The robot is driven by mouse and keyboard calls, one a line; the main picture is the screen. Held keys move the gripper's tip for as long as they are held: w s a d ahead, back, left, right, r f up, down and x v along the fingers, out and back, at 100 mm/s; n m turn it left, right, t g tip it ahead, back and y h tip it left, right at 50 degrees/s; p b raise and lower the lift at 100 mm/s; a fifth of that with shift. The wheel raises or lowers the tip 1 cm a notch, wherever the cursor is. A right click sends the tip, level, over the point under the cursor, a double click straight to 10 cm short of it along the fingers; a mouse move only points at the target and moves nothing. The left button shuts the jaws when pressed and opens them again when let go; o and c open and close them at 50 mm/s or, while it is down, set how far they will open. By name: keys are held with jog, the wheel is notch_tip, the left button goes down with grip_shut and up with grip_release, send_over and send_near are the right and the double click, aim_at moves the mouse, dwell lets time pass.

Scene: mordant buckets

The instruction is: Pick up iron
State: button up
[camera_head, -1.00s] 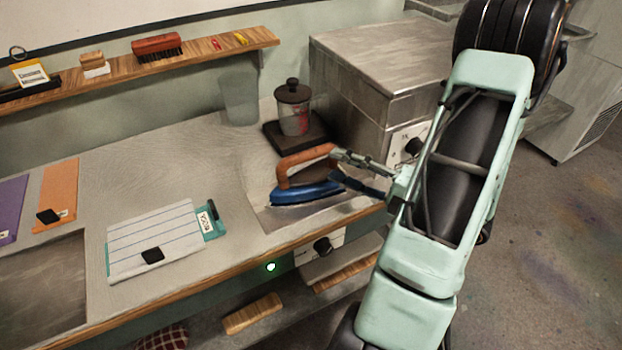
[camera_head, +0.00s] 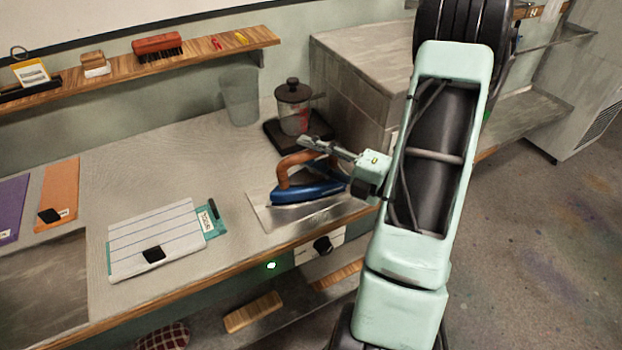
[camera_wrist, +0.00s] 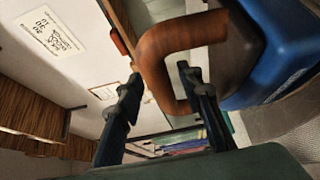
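The iron (camera_head: 308,191) has a blue body and a curved brown handle. It sits on a metal plate (camera_head: 345,210) at the counter's front right. The wrist view shows its brown handle (camera_wrist: 151,62) close up and its blue body (camera_wrist: 285,50) at the right. My gripper (camera_head: 308,143) is at the handle, reaching in from the right. In the wrist view my gripper (camera_wrist: 160,75) has its fingers apart, one on each side of the handle bar. A gap shows between fingers and handle; contact is not clear.
A jar with a dark lid (camera_head: 294,105) stands on a dark base just behind the iron. A metal cabinet (camera_head: 360,75) is at the back right. A striped notebook (camera_head: 155,240) lies left of the iron. Bare counter (camera_head: 150,165) lies between notebook and wall.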

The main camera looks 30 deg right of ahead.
grip_shut()
jog(key=shift+r, duration=0.15)
dwell(0.4)
